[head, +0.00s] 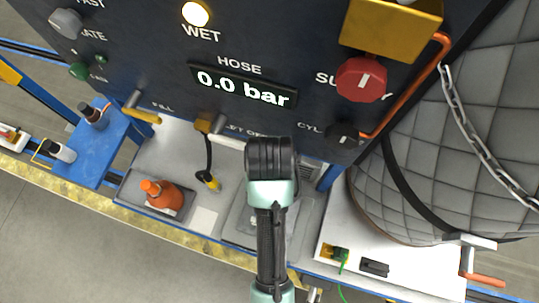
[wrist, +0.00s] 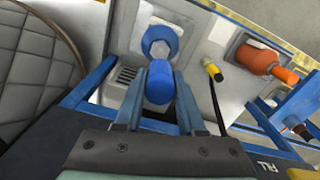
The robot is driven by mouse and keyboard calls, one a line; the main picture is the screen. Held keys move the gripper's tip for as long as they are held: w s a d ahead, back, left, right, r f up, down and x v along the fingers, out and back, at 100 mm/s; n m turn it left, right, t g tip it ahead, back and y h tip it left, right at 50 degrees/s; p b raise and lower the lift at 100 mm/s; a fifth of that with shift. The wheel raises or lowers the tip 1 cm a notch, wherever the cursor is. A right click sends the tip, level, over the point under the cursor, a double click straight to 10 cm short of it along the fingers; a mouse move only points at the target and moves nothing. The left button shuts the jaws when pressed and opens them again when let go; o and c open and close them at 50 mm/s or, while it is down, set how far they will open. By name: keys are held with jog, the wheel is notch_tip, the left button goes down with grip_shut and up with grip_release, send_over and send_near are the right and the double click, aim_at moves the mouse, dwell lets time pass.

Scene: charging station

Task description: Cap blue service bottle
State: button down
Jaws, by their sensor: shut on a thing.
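In the wrist view my gripper (wrist: 160,72) is shut on a blue cap (wrist: 160,88), which sits between its two fingers. The blue service bottle (wrist: 158,40) shows just beyond the fingertips, in a grey tray (wrist: 190,22). The cap overlaps the near side of the bottle in this view. I cannot tell whether cap and bottle touch. In the head view my arm covers my fingers, the cap and the bottle.
An orange bottle (head: 162,195) stands in a tray to the left. A yellow-tipped black hose (head: 210,181) hangs beside it. The dark panel (head: 225,125) with knobs and handles rises behind. A quilted tank (head: 430,130) stands right.

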jog(key=shift+f+b, duration=0.7)
jog(key=shift+f, duration=1)
jog(key=shift+p, duration=1.25)
jog(key=shift+f+b, duration=1.55)
jog(key=shift+f, duration=1.15)
jog(key=shift+c, duration=2.2)
grip_release()
jog(key=shift+r, duration=0.1)
